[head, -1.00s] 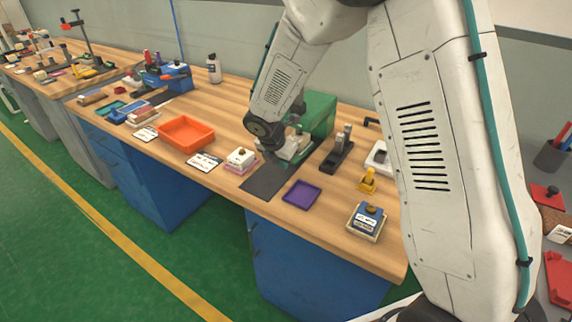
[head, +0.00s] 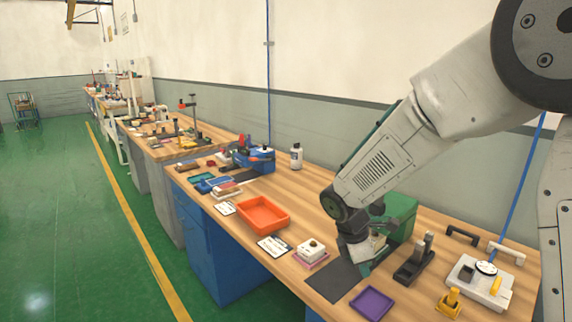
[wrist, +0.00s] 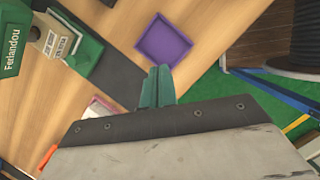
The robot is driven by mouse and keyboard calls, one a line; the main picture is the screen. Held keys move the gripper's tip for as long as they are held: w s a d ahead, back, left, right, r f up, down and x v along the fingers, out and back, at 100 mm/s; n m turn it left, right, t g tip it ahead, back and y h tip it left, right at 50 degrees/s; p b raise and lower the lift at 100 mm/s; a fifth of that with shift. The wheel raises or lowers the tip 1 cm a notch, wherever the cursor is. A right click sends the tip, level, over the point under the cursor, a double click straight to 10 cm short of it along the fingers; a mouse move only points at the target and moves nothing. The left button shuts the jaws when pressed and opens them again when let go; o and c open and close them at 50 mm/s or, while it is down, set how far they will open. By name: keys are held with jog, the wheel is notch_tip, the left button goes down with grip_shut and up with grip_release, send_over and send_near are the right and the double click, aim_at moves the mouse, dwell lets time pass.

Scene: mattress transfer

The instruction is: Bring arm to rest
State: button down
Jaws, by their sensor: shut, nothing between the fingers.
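My arm reaches down from the upper right in the head view, and my gripper (head: 358,258) is over the wooden workbench (head: 440,225), partly hidden by my own wrist. In the wrist view my gripper's teal fingers (wrist: 157,86) are together with nothing between them. They point toward a purple tray (wrist: 163,42), which looks empty and lies apart from them. The purple tray also shows in the head view (head: 372,303), in front of my gripper. A dark mat (head: 334,282) lies beside it on the bench.
A green box (head: 402,212) stands just behind my gripper. A black tool (head: 413,262) and a white tray (head: 465,290) are to the right. A white block (head: 310,249) and an orange tray (head: 262,214) are to the left.

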jog(key=s+d+r+m+y, duration=0.1)
jog(key=s+d+r+m, duration=0.1)
jog(key=s+r+m, duration=0.3)
jog(key=s+d+r+m+y, duration=0.1)
jog(key=s+d+r+m, duration=0.2)
jog(key=s, duration=1.1)
jog(key=s+d+r+m+y, duration=0.1)
jog(key=s+d+r+m, duration=0.1)
jog(key=s+r+m, duration=0.6)
jog(key=shift+s+d+m+t+y, duration=0.2)
jog(key=shift+s+m+t+y, duration=0.2)
jog(key=shift+s+m, duration=0.5)
jog(key=shift+w, duration=0.2)
